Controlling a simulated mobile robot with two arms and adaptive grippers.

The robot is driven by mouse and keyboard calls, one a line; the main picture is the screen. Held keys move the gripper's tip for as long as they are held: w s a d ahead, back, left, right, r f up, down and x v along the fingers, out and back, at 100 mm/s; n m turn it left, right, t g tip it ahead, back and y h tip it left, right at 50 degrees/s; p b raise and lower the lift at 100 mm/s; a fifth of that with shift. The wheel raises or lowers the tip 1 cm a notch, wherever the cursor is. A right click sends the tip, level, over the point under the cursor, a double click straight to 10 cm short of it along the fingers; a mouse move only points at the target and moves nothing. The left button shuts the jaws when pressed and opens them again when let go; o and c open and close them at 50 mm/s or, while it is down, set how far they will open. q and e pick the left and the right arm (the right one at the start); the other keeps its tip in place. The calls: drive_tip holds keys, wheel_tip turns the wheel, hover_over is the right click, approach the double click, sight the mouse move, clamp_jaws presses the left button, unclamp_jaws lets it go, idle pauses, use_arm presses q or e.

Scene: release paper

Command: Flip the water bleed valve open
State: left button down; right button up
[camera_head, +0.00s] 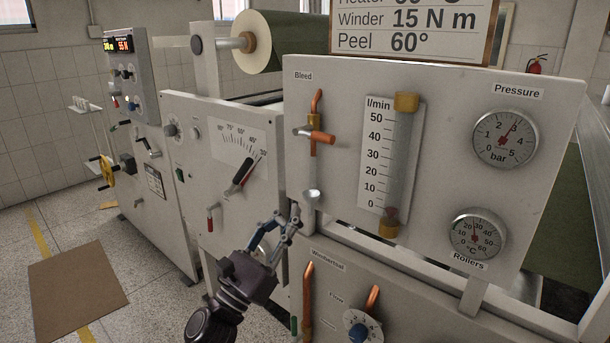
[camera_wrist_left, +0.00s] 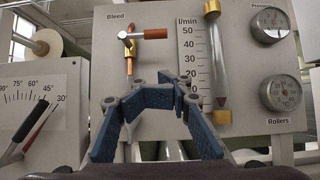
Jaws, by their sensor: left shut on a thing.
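The bleed valve (camera_head: 322,138) is under the "Bleed" label on the white panel, its orange handle lying crosswise to the vertical copper pipe. In the left wrist view the orange handle (camera_wrist_left: 154,33) points right, above my fingertips. My left gripper (camera_head: 294,215) is below and left of the valve, clearly apart from the handle, near a small silver cup (camera_head: 311,196). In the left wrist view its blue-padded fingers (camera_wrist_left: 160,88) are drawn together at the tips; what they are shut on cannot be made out. My right gripper is out of view.
A flow tube (camera_head: 402,160) with a l/min scale stands right of the valve. Pressure (camera_head: 505,138) and Rollers (camera_head: 477,233) gauges are farther right. A lower panel has copper pipes and a blue flow knob (camera_head: 362,332). A dial with a lever (camera_head: 240,175) is at left.

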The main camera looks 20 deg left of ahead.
sight(324, 142)
use_arm(q)
drive_tip(key=s+r+p+x, duration=0.1)
drive_tip(key=p+x, duration=0.5)
drive_tip(key=x, duration=0.6)
drive_tip(key=shift+a+r+p, duration=0.25)
drive_tip(key=shift+r+p, duration=0.05)
drive_tip(key=shift+r, duration=0.45)
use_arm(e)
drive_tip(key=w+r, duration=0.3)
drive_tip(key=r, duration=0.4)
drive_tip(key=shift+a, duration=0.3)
use_arm(q)
drive_tip(key=shift+d+r+n+y, duration=0.1)
drive_tip(key=shift+r+n+y, duration=0.2)
drive_tip(key=shift+n+y, duration=0.3)
drive_tip(key=shift+d+r+n+y, duration=0.1)
drive_tip(key=shift+r+n+y, duration=0.25)
drive_tip(key=shift+n, duration=0.45)
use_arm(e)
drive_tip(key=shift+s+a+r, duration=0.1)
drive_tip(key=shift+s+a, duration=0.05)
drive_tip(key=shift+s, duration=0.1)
use_arm(q)
drive_tip(key=shift+d+r, duration=0.1)
drive_tip(key=shift+r, duration=0.3)
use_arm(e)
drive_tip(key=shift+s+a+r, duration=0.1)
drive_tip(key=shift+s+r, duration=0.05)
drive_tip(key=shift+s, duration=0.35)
